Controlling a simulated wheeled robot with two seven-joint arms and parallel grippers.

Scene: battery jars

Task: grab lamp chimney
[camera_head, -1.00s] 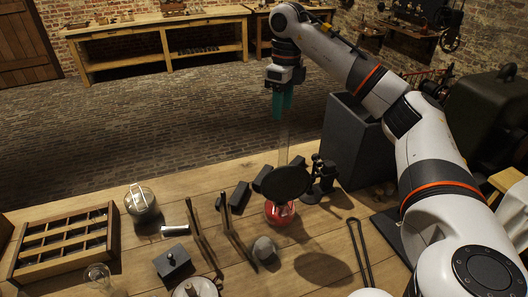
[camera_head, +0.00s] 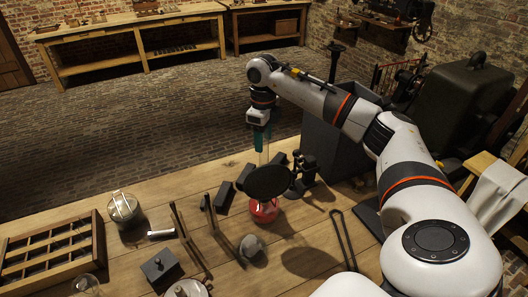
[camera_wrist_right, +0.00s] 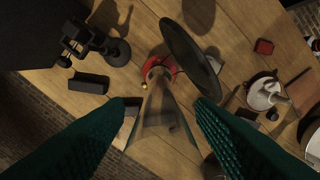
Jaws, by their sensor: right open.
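The lamp chimney (camera_head: 264,156) is a clear glass tube standing upright above the red lamp (camera_head: 264,212). A dark round disc (camera_head: 268,182) hides part of the lamp and the chimney's lower part in the head view. My right gripper (camera_head: 262,138) is open and points down at the chimney's upper end. In the right wrist view the chimney (camera_wrist_right: 165,125) shows between the two green fingers of the right gripper (camera_wrist_right: 160,108), with visible gaps on both sides. The red lamp (camera_wrist_right: 160,68) is below it. My left gripper is not in view.
A black stand-like device (camera_head: 303,174) and dark blocks (camera_head: 226,196) are close to the lamp. Long tongs (camera_head: 343,240) lie to the right. A compartment tray (camera_head: 52,258), a lidded glass jar (camera_head: 123,207) and a dark box (camera_head: 160,268) are on the left. A large grey box (camera_head: 330,135) stands behind.

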